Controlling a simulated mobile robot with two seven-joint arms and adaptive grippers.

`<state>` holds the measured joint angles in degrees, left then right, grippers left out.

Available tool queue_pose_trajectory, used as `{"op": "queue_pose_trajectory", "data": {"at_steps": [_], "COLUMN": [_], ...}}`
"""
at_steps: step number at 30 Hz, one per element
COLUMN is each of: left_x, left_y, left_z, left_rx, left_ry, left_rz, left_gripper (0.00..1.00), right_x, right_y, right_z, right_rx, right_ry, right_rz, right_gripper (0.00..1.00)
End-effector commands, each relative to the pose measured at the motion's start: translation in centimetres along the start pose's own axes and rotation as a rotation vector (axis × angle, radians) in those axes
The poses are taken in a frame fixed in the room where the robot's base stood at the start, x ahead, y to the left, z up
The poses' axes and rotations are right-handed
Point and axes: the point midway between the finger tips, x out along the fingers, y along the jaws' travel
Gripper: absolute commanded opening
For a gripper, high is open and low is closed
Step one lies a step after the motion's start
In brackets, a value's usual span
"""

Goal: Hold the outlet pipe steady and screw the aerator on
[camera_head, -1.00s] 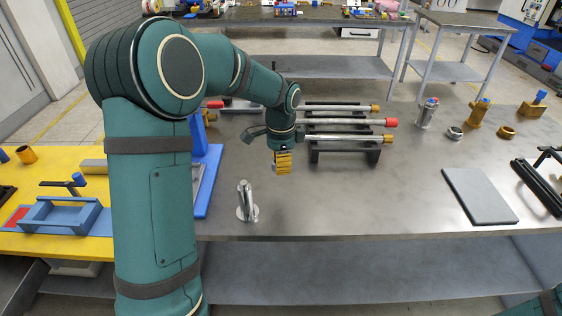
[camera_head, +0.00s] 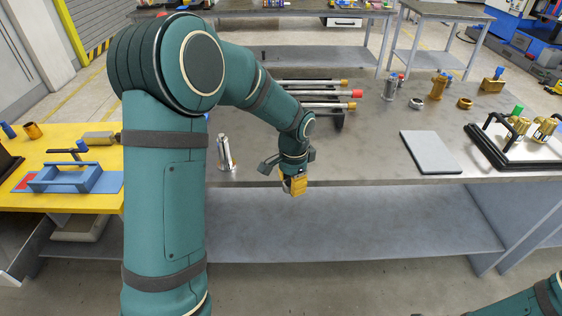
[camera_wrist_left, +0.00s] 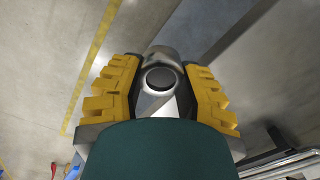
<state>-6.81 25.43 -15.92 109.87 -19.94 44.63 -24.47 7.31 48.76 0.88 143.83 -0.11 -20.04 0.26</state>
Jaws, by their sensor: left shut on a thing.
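My left gripper (camera_head: 294,185) is out by the front edge of the workbench, pointing down. In the left wrist view its yellow fingers (camera_wrist_left: 160,92) are shut on a silver round piece (camera_wrist_left: 160,55) with a dark round end. I cannot tell whether this is the aerator or part of the outlet pipe. In the head view the fingers mostly hide it. A short silver pipe on a foot (camera_head: 225,155) stands near the bench edge, left of the gripper and apart from it. My right gripper is out of the picture; only part of my right arm shows at bottom right.
Metal rods lie on a dark rack (camera_head: 338,120) behind the gripper. A grey plate (camera_head: 430,153), a silver fitting (camera_head: 390,88), a brass ring (camera_head: 465,103) and a white tray (camera_head: 515,145) are to the right. A blue holder (camera_head: 66,178) sits on the yellow table. Bench space between rack and plate is clear.

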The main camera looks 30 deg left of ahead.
Motion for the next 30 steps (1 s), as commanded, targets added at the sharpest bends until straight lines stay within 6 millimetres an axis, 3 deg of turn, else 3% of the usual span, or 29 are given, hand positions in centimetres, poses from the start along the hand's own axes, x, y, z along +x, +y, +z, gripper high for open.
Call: {"op": "queue_pose_trajectory", "data": {"at_steps": [1, 6, 12, 25, 27, 30], "left_x": [1.3, 4.7, 7.0, 7.6, 7.6, 7.6], "left_y": [1.6, 6.1, 9.5, 10.5, 10.5, 10.5], "left_z": [-0.1, 0.1, 0.8, 1.1, 1.0, 1.0], "left_rx": [-0.059, -0.291, -0.475, -0.545, -0.545, -0.545], "left_ry": [-0.004, -0.002, 0.003, 0.005, 0.005, 0.005], "left_rz": [0.001, 0.002, 0.009, 0.012, 0.012, 0.012], "left_gripper": [0.09, 0.09, 0.09, 0.09, 0.09, 0.09], "right_x": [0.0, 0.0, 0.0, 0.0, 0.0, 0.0], "right_y": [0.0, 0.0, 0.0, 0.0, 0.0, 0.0], "right_z": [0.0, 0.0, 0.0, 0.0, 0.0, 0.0], "right_rx": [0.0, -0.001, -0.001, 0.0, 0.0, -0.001], "right_ry": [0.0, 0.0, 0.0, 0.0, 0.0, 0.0], "right_rz": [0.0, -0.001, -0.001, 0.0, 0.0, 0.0], "right_gripper": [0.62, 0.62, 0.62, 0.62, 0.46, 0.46]}}
